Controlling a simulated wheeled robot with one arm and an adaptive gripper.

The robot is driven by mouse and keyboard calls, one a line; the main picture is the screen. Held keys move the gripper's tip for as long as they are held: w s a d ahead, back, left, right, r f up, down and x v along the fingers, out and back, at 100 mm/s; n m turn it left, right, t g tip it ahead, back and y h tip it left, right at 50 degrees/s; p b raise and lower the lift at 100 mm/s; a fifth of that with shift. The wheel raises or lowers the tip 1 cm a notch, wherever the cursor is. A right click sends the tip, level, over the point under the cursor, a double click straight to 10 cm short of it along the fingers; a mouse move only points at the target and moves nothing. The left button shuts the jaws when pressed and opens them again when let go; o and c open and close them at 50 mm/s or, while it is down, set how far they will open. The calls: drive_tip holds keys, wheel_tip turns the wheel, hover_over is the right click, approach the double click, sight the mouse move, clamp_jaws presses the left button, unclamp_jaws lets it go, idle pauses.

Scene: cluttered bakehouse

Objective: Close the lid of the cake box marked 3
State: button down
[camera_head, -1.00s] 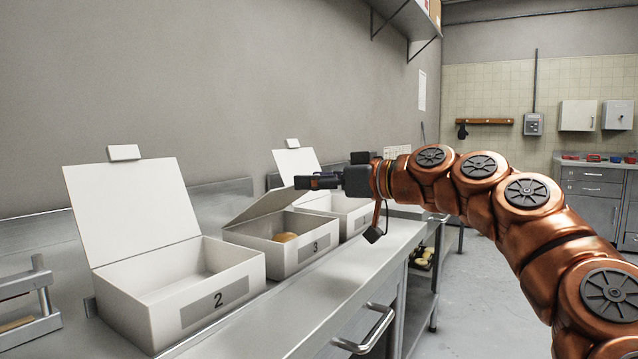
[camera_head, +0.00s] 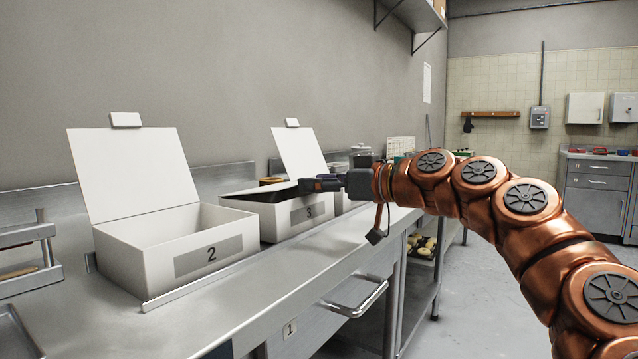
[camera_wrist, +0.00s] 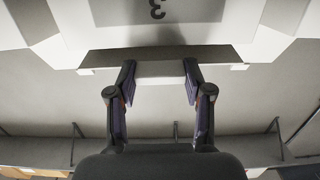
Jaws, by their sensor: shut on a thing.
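The white cake box marked 3 (camera_head: 296,218) stands on the steel counter, second from the near end. Its lid (camera_head: 252,190) is tilted low over the box, with a dark gap left under it at the front. My gripper (camera_head: 308,185) is at the front edge of that lid. In the wrist view its fingers (camera_wrist: 159,88) are shut on the lid's pale front tab (camera_wrist: 160,73), one finger at each side. The upside-down 3 on the box front (camera_wrist: 157,10) shows just beyond the tab. The inside of the box is mostly hidden.
The cake box marked 2 (camera_head: 190,258) stands open and empty-looking in front at left. Another open lid (camera_head: 300,155) rises behind box 3, its box mostly hidden by my arm. A metal rack (camera_head: 28,260) is at far left. A drawer handle (camera_head: 355,298) juts from the counter front.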

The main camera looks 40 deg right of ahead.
drive_tip(key=shift+c, duration=2.2)
unclamp_jaws()
wheel_tip(320, 180, up, 10)
